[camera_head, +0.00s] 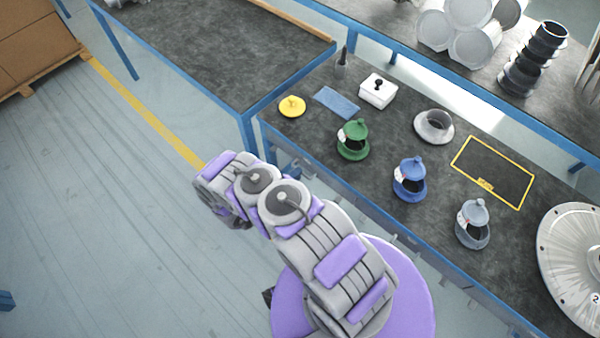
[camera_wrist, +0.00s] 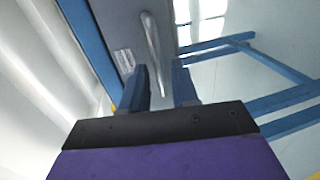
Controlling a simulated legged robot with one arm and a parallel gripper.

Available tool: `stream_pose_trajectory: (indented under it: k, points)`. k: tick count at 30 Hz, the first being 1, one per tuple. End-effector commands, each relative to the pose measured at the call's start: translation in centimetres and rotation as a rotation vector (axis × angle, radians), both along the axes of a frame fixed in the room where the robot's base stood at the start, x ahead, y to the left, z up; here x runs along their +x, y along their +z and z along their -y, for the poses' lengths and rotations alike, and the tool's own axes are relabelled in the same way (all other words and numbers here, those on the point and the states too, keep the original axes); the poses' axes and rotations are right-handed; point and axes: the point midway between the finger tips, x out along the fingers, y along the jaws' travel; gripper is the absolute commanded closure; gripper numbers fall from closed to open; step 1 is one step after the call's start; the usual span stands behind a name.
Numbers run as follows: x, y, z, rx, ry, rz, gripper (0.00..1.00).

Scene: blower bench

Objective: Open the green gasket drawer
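In the wrist view, my gripper (camera_wrist: 159,67) is open, its two dark blue fingers apart. A long pale bar handle (camera_wrist: 154,45) stands on a grey front panel (camera_wrist: 117,30) that carries a white label (camera_wrist: 124,61). The handle's lower end shows between the fingers in the picture; I cannot tell whether they touch it. No green drawer face shows, and the label is too small to read. In the head view, my arm bends toward the bench's front edge and the gripper cannot be made out clearly.
On the dark bench top (camera_head: 400,218) stand a green housing (camera_head: 353,148), a blue housing (camera_head: 410,188), a grey housing (camera_head: 473,232), a yellow knobbed disc (camera_head: 292,106) and a white box (camera_head: 378,96). Blue frame bars (camera_wrist: 285,105) lie right of my gripper.

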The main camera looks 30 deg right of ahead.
Motion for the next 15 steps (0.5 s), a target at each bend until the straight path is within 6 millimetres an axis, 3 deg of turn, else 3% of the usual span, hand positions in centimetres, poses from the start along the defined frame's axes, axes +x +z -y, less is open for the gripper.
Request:
stream_pose_trajectory:
  k: [6, 15]
  points:
    - [0.8, -0.5, 2.3, 0.000, -0.001, 0.001, 0.71]
    - [1.0, -0.6, 2.8, 0.000, 0.001, 0.000, 0.71]
